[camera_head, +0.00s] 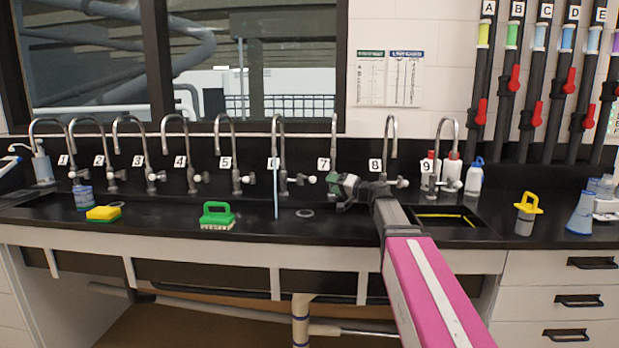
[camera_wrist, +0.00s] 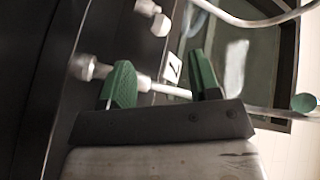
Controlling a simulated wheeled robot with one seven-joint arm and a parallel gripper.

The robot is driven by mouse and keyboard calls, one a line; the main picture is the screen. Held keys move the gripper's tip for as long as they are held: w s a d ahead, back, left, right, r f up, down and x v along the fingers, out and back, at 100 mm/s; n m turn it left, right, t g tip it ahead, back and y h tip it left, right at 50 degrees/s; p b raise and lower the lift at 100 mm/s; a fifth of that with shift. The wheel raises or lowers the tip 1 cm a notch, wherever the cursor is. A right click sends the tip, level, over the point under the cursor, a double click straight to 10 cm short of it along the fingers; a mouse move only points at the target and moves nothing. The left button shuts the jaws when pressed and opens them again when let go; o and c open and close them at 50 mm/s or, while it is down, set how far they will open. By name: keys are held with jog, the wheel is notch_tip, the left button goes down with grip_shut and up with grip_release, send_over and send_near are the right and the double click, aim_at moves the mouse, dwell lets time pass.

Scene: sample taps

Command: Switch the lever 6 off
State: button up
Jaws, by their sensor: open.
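Tap 6 (camera_head: 280,181) stands under its label 6 (camera_head: 273,163) at the back of the sink, and a thin stream of water (camera_head: 276,205) falls from its spout. Its lever (camera_head: 299,180) sticks out to the right, ending in a white knob. My gripper (camera_head: 343,187) has green fingers and is right of that knob, in front of tap 7, apart from lever 6 in the picture. In the wrist view my gripper (camera_wrist: 161,64) is open, with white tap parts (camera_wrist: 150,86) showing between or behind its fingers. Contact cannot be told.
Label 7 (camera_head: 323,164) and tap 7 (camera_head: 333,140) are right beside my gripper, and tap 8 (camera_head: 390,135) is farther right. A green brush (camera_head: 217,213) and a yellow sponge (camera_head: 103,213) lie on the left. The front counter between brush and arm is mostly clear.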

aim_at(309, 178)
jog(key=x, duration=1.2)
grip_shut()
